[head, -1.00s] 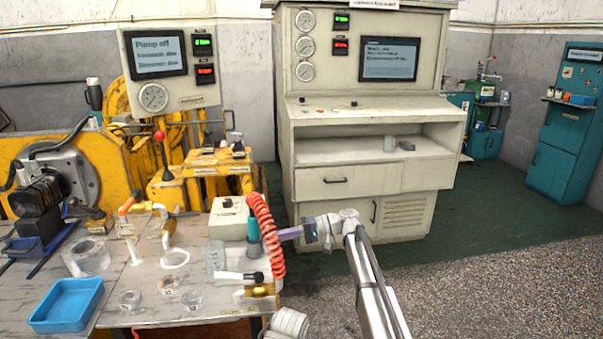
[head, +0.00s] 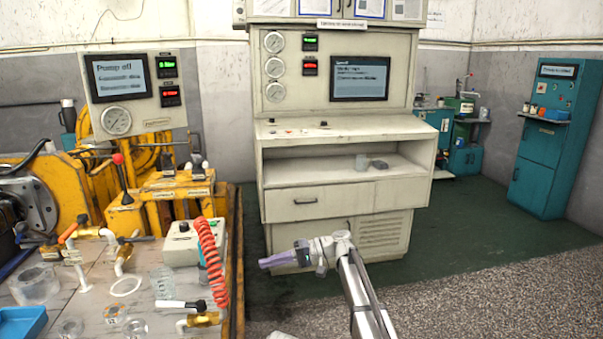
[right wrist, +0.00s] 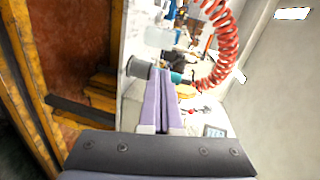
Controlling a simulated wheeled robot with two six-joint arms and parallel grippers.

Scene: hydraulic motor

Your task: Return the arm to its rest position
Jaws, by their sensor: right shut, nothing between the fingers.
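My right arm comes in from the bottom of the head view. Its gripper (head: 268,262) is shut and empty, with purple fingers pointing left. It is in the air to the right of the workbench (head: 92,296), in front of the beige control cabinet (head: 335,145). In the right wrist view the purple fingers (right wrist: 163,70) lie closed together. A red coiled hose (right wrist: 222,50) shows beyond them there, and it also shows at the bench's right edge in the head view (head: 209,262). My left gripper is not in view.
The bench holds a blue tray (head: 22,322), clear cups, pipe fittings and a small beige box (head: 190,245). A yellow machine with a display panel (head: 133,90) stands behind it. Teal cabinets (head: 545,145) stand at the far right. The floor (head: 480,275) on the right is clear.

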